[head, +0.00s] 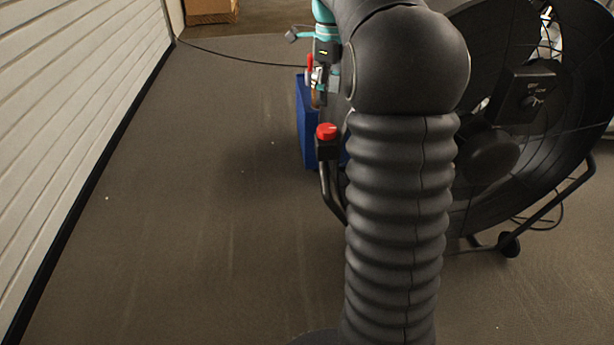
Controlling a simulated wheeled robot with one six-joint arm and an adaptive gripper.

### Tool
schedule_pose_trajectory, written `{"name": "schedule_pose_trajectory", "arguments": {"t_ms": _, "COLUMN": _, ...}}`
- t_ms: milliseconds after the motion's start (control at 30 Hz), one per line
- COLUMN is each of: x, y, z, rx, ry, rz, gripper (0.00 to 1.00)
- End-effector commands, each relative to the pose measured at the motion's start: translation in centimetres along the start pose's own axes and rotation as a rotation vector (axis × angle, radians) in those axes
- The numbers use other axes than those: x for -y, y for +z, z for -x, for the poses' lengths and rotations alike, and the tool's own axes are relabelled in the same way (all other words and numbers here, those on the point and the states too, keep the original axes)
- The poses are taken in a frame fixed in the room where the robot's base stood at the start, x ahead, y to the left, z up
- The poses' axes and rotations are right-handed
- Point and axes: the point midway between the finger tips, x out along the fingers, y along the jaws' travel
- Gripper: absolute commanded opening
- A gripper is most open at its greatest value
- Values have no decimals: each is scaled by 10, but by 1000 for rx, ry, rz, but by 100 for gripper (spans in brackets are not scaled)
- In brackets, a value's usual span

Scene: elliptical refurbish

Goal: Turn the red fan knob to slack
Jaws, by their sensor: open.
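The red knob (327,131) shows in the head view, left of my arm. It sits on a black mount at the top of a bent black tube, which runs down behind my arm. The black drum fan (548,130) stands on the right, partly hidden by my arm. My gripper (317,88) is small in view beyond my elbow, above and slightly left of the red knob in the picture. It is open and appears apart from the knob. Its fingertips are hard to make out. The knob's pointer or markings are too small to read.
A blue box (307,125) stands on the floor behind the knob. A white slatted wall (70,110) runs along the left. A cardboard box (211,10) and a dark cable lie at the back. The floor (210,210) between wall and fan is clear.

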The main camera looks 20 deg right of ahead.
Motion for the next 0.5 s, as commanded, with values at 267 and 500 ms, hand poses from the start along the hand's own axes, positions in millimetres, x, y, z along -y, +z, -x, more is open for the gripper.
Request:
{"name": "schedule_pose_trajectory", "arguments": {"t_ms": 267, "x": 0, "y": 0, "z": 39, "rx": 1, "ry": -2, "rz": 1, "gripper": 64}}
{"name": "schedule_pose_trajectory", "arguments": {"t_ms": 500, "x": -21, "y": -1, "z": 51, "rx": 14, "ry": -25, "rz": 140, "gripper": 64}}
